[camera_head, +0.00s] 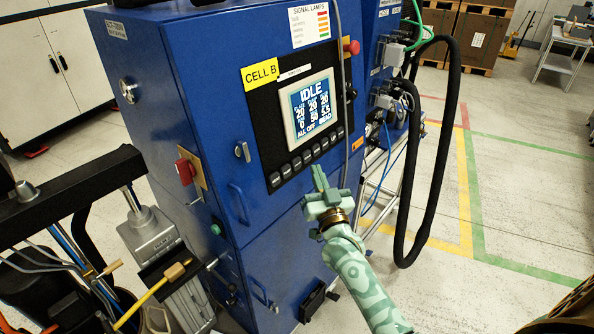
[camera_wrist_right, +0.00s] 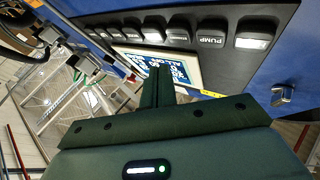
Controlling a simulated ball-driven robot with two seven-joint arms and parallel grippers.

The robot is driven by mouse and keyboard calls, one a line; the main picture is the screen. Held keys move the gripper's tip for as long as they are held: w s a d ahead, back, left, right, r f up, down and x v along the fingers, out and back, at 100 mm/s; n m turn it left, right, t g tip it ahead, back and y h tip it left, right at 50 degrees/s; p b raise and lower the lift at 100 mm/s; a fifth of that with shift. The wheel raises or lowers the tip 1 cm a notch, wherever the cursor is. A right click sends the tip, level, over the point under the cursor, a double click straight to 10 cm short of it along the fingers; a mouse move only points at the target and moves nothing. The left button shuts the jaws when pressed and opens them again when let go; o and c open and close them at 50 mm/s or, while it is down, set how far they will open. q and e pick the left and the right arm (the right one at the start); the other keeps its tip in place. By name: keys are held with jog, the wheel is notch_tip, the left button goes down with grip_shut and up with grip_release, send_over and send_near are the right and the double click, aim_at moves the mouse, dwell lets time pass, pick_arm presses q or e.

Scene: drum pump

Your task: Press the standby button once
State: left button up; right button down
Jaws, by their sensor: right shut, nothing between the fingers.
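The control panel (camera_head: 262,112) is on the front of a blue cabinet (camera_head: 200,110). Its screen (camera_head: 311,105) reads IDLE, and a row of dark buttons (camera_head: 305,158) runs below it. In the right wrist view the buttons show closer, among them one marked PUMP (camera_wrist_right: 211,39) and a bright-faced one (camera_wrist_right: 254,40) at the row's end. I cannot read which one is standby. My right gripper (camera_head: 318,170) is shut and empty, its fingers pointing up just in front of the panel below the button row. Its fingers also show in the right wrist view (camera_wrist_right: 159,75).
A red knob (camera_head: 186,171) and a handle (camera_head: 240,204) stand out from the cabinet. A red mushroom button (camera_head: 351,47) is at the panel's upper right. A thick black hose (camera_head: 443,150) hangs at the right.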

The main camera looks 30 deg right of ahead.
aim_at(300, 159)
jog(key=shift+w+a+f+b, duration=0.15)
jog(key=shift+w+a+b, duration=0.1)
jog(key=shift+w, duration=0.35)
jog(key=shift+w+a+f+b, duration=0.1)
jog(key=shift+w+a, duration=0.15)
jog(key=shift+w, duration=0.35)
dwell(1.2)
jog(key=shift+w+a, duration=0.15)
jog(key=shift+w, duration=0.2)
jog(key=shift+w+a+f, duration=0.1)
jog(key=shift+w+a, duration=0.05)
jog(key=shift+w, duration=0.25)
dwell(0.6)
dwell(0.3)
jog(key=shift+s+d+p, duration=0.3)
jog(key=shift+s+p, duration=0.15)
jog(key=shift+s, duration=0.35)
